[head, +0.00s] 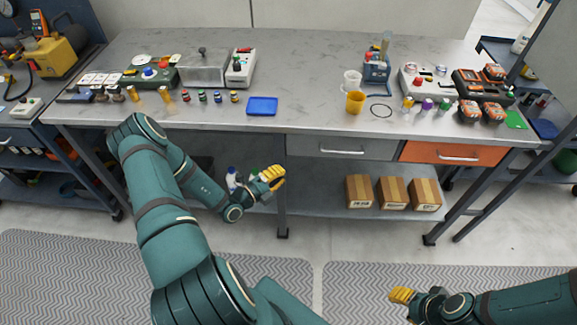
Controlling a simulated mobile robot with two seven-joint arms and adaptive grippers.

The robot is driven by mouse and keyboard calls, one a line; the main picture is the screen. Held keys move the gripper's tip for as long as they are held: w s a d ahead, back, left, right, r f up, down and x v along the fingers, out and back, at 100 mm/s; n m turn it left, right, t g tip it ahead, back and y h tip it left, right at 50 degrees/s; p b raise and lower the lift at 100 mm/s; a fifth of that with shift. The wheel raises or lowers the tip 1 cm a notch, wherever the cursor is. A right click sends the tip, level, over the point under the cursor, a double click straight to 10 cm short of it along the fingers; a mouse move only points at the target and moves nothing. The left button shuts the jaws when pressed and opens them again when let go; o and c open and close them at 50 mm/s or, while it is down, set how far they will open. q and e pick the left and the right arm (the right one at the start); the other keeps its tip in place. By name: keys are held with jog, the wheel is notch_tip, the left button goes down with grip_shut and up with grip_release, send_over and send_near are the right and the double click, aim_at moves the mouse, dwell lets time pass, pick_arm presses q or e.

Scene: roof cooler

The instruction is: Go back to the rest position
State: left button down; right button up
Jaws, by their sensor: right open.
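My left gripper (272,178) has yellow fingers and hangs in front of the workbench, below its front edge. It is seen from the side, so I cannot tell whether its fingers are open or shut. My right gripper (401,296) is low at the bottom right, over the floor and clear of the bench. It is open, and no object shows in it. My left arm bends across the left half of the view, hiding part of the bench's lower shelf. My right arm comes in from the right edge.
The grey workbench (310,75) carries a blue tray (262,106), a yellow cup (355,102), a metal box (203,68), small bottles and devices. Its orange drawer (453,153) is shut. Cardboard boxes (393,193) stand on the lower shelf. Grey mats (360,280) cover the floor in front.

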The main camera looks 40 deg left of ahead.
pick_arm(q)
jog(key=shift+s, duration=0.3)
jog(key=s+d+m+g+h, duration=0.3)
jog(key=d+m+g+h, duration=0.25)
jog(key=d+m, duration=0.4)
jog(key=s+d+m+g+h, duration=0.2)
jog(key=d+m+g+h, duration=0.35)
jog(key=d, duration=0.65)
jog(key=s+d+f+m+g+y, duration=0.1)
jog(key=s+d+m+g+y, duration=0.3)
jog(key=m, duration=0.8)
jog(key=s+d+f+m+g+y, duration=0.15)
jog(key=s+m+g+y, duration=0.35)
jog(key=m, duration=0.8)
jog(key=r+m+t, duration=0.1)
jog(key=m, duration=0.2)
jog(key=w+d+r+m+t+y, duration=0.1)
jog(key=m, duration=0.2)
jog(key=w+d+r+m+t, duration=0.1)
jog(key=m+t, duration=0.1)
jog(key=m, duration=0.2)
jog(key=shift+d+y, duration=0.1)
jog(key=shift+y, duration=0.3)
